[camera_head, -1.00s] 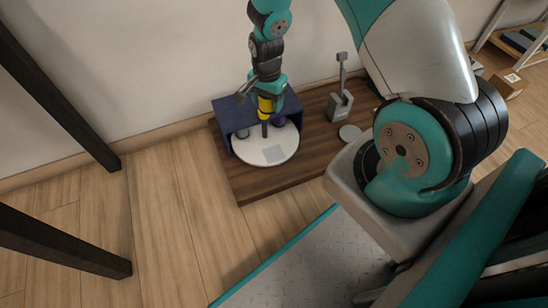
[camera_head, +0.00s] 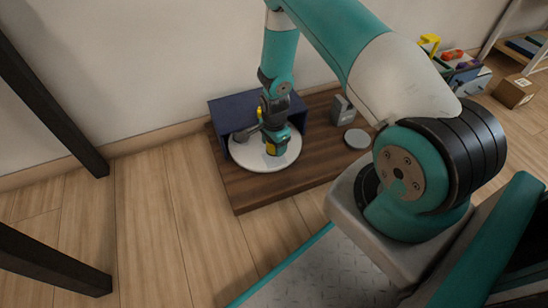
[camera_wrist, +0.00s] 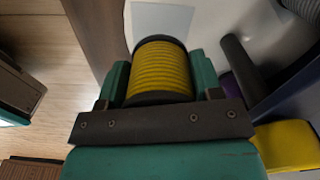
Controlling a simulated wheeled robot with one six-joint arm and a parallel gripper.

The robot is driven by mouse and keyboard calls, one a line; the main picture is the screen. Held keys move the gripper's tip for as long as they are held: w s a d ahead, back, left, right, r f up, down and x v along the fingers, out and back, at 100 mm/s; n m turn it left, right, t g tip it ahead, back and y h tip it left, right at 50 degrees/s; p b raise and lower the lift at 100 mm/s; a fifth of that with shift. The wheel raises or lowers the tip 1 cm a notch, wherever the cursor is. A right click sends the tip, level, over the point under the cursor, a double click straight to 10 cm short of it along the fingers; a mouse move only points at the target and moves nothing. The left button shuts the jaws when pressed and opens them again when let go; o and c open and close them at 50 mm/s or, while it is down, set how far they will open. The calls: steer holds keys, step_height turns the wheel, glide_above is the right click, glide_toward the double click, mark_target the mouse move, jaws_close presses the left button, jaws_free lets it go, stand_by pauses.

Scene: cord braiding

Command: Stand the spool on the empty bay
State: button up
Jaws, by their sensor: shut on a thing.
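My gripper (camera_head: 272,147) is shut on the yellow spool (camera_wrist: 160,70), a ribbed yellow cylinder with black ends; its yellow side also shows low between the fingers in the head view (camera_head: 271,150). The spool is over the front part of the white round plate (camera_head: 248,160). A pale grey square bay (camera_wrist: 160,20) shows on the plate in the wrist view, just beyond the spool, partly hidden by it. In the head view my gripper covers that bay. I cannot tell whether the spool touches the plate.
A dark blue box-like housing (camera_head: 232,108) stands behind and over the plate's rear. A purple thing (camera_wrist: 234,92) and another yellow thing (camera_wrist: 288,146) sit near the gripper's right. A grey stand (camera_head: 342,110) and a grey disc (camera_head: 357,139) are to the right on the brown board (camera_head: 262,190).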

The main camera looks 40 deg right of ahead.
mark_target(274, 158)
step_height(274, 158, down, 4)
steer(key=b, duration=0.2)
steer(key=shift+f+b, duration=0.25)
steer(key=shift+b, duration=0.05)
steer(key=shift+r, duration=0.1)
steer(key=o, duration=0.9)
steer(key=shift+o, duration=0.2)
